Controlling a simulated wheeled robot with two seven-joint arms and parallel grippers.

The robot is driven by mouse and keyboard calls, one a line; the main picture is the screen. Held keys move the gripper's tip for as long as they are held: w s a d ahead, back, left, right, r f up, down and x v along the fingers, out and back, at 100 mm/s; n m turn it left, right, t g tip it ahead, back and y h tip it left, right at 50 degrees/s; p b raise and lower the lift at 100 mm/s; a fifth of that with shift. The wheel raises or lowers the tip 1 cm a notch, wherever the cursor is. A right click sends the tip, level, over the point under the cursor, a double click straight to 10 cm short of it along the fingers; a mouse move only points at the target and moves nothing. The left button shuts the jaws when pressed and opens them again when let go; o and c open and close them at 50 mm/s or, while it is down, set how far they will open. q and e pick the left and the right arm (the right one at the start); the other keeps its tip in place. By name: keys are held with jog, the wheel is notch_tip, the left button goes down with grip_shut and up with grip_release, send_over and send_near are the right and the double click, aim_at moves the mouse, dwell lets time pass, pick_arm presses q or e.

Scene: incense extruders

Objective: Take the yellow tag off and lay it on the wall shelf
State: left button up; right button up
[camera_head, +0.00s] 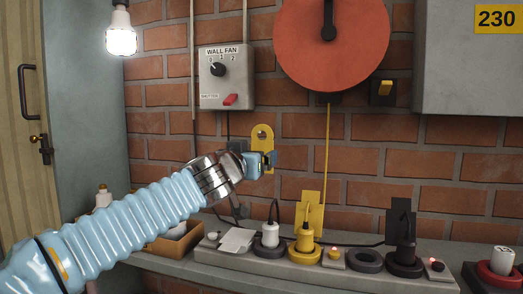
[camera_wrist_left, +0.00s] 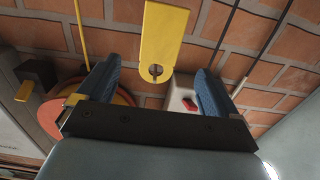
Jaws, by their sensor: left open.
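The yellow tag (camera_head: 262,133) hangs flat on the brick wall below the fan switch box, its round hole at the top with a peg showing in it. My left gripper (camera_head: 262,164) is in front of its lower part and hides that part. In the left wrist view the tag (camera_wrist_left: 165,35) shows in the gap between the two blue fingers (camera_wrist_left: 159,72), which are apart; I cannot tell whether they touch it. A grey ledge (camera_head: 170,264) runs along the wall below; I cannot tell whether this is the wall shelf. My right gripper is not in view.
A red disc (camera_head: 331,40) and a switch box (camera_head: 226,76) are above.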

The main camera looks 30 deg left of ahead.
aim_at(262, 149)
pick_arm(q)
jog(key=p+x, duration=0.2)
jog(key=x, duration=0.8)
jog(key=shift+w+p, duration=0.35)
jog(key=shift+w, duration=0.05)
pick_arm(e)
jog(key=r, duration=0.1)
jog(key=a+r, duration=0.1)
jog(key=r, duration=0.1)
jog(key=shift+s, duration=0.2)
pick_arm(q)
jog(key=c, duration=1)
jog(key=shift+c, duration=0.2)
jog(key=shift+r, duration=0.2)
jog(key=shift+s, duration=0.15)
jog(key=shift+r+b+v, duration=0.2)
jog(key=shift+b+v, duration=0.95)
jog(key=shift+v, duration=1.75)
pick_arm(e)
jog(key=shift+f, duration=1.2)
